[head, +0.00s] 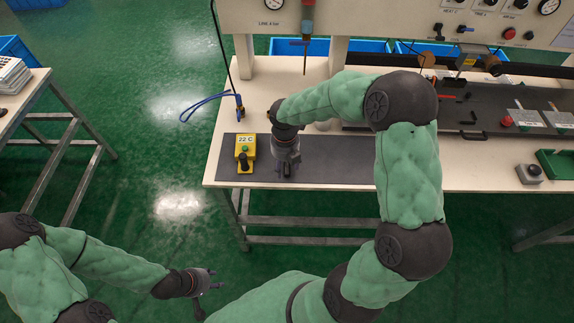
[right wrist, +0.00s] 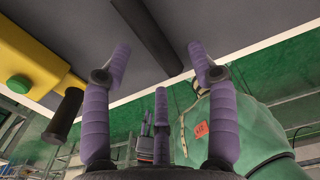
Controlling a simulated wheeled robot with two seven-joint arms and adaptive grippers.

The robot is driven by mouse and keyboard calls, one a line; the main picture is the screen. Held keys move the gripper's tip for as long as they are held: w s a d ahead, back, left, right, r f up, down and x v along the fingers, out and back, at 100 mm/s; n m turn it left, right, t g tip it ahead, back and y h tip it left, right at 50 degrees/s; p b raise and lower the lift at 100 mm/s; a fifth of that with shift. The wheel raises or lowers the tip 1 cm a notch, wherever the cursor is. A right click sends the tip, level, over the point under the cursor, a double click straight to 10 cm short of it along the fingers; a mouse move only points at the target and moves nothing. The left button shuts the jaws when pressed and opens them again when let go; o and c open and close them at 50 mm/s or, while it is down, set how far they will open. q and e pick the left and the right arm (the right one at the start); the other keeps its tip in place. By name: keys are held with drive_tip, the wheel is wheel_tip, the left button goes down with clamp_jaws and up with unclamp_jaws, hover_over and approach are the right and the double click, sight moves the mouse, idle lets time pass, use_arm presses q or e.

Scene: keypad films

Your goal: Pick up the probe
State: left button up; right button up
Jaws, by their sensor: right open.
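My right gripper (head: 286,168) is over the dark mat, just right of the yellow unit (head: 245,150) marked 22 C. In the right wrist view its purple fingers (right wrist: 160,75) are spread, open and empty. A dark rod (right wrist: 147,35) shows between the fingertips, apart from them; in the head view the gripper hides it. The yellow unit (right wrist: 35,70) has a green button and a black cylindrical handle (right wrist: 64,114) at its front. I cannot tell for sure which black piece is the probe. My left gripper (head: 212,280) is open and empty over the floor.
The dark mat (head: 345,174) lies along the bench's front edge. A blue cable tool (head: 238,108) is behind the yellow unit. A hanging screwdriver (head: 306,35) is above. A grey button box (head: 530,173) and a green tray (head: 556,165) are at right.

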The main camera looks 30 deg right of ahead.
drive_tip(key=shift+f, duration=0.85)
drive_tip(key=c, duration=1.1)
drive_tip(key=shift+r, duration=0.15)
drive_tip(key=shift+c, duration=0.2)
